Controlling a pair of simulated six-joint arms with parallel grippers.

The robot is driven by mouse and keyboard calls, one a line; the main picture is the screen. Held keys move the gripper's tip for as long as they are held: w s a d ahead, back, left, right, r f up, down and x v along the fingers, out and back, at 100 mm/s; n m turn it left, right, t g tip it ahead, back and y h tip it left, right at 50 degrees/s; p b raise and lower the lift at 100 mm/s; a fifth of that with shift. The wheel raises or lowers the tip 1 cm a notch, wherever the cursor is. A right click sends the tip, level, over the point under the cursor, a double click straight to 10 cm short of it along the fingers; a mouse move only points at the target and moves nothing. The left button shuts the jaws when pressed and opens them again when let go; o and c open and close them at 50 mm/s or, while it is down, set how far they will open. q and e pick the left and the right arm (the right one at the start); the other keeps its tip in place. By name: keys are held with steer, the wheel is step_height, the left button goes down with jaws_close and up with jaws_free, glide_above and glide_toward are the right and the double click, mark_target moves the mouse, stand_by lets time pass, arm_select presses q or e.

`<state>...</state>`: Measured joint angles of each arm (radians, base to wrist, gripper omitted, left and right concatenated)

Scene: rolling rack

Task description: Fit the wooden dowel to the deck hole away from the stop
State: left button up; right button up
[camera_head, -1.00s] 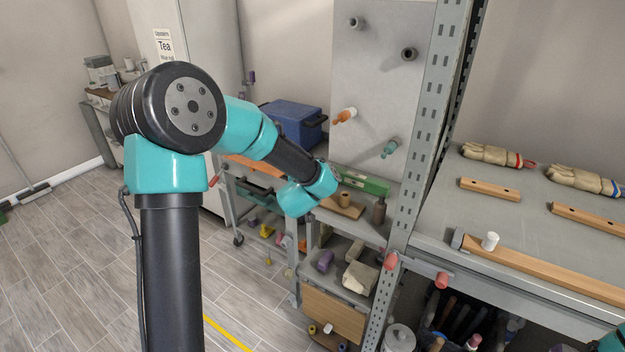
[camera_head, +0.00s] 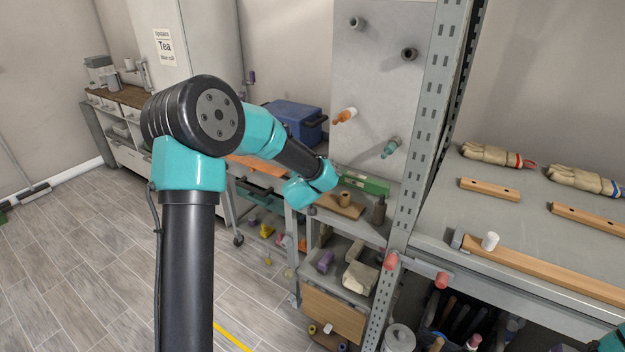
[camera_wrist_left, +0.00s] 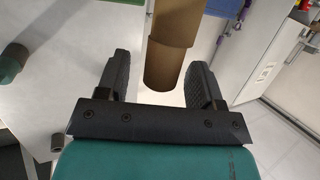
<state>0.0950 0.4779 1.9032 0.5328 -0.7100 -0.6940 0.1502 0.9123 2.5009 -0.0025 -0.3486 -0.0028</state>
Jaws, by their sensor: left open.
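The wooden dowel, which I take to be the tan stepped cylinder (camera_head: 345,198), stands upright on a small wooden board (camera_head: 338,207) on the rack's top deck (camera_head: 352,226). In the left wrist view the dowel (camera_wrist_left: 174,40) reaches from the top edge down between my finger lines, its narrower end nearest me. My left gripper (camera_wrist_left: 158,64) is open, one finger on each side, with a gap to both. My right gripper is out of view. I cannot make out the deck hole or the stop.
A green level (camera_head: 365,184) lies behind the dowel and a dark brown bottle-like object (camera_head: 379,210) stands to its right. A grey panel (camera_head: 375,95) with several pegs rises behind. A blue crate (camera_head: 292,118) is at the back left. The perforated post (camera_head: 428,120) stands to the right.

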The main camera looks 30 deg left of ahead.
arm_select(q)
steer(key=shift+c, duration=0.4)
steer(key=c, duration=0.9)
step_height(320, 180, up, 10)
stand_by(0.3)
stand_by(0.5)
